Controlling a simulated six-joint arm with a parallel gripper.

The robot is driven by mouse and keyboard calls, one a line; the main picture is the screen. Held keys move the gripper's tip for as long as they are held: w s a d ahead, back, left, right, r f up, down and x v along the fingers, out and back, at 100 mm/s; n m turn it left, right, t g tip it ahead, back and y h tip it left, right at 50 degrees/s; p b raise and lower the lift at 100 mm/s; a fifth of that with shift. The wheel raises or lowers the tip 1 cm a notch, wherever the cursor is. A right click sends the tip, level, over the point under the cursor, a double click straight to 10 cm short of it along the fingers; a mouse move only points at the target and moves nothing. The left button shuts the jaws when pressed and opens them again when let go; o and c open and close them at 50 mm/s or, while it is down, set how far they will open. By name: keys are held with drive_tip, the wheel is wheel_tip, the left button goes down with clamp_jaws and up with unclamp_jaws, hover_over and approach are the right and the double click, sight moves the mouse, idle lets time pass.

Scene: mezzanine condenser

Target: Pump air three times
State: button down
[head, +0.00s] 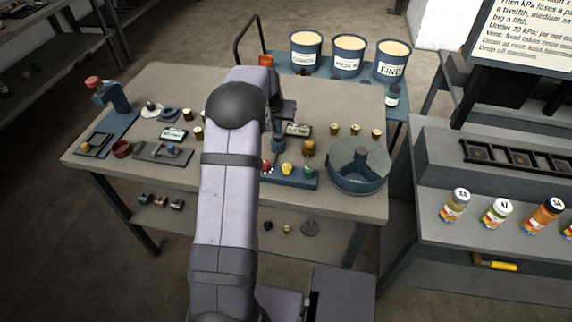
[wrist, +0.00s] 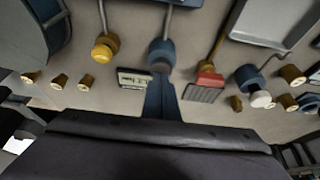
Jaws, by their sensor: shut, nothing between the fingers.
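My gripper (wrist: 161,84) is shut and empty in the wrist view, its narrow fingers pointing at the blue cylinder on a thin rod (wrist: 162,54). I cannot tell whether they touch. In the head view my arm hides the fingers. A blue stand with a red top (head: 112,97) is at the table's left end. Which part is the air pump is not clear.
A round blue vessel (head: 357,181) stands at the right of the table (head: 165,82). Several small corks and a labelled plate (head: 298,130) lie nearby. Three labelled buckets (head: 348,57) stand behind. Jars (head: 497,212) line the right bench. The table's back left is clear.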

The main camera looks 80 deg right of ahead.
drive_tip(key=shift+f, duration=0.35)
drive_tip(key=shift+r, duration=0.1)
drive_tip(key=shift+r+p, duration=1.65)
drive_tip(key=shift+r, duration=0.85)
wheel_tip(320, 180, up, 5)
drive_tip(key=p, duration=0.4)
drive_tip(key=shift+f, duration=0.2)
drive_tip(key=shift+f, duration=0.1)
drive_tip(key=shift+f+b, duration=2.2)
drive_tip(key=shift+f, duration=1)
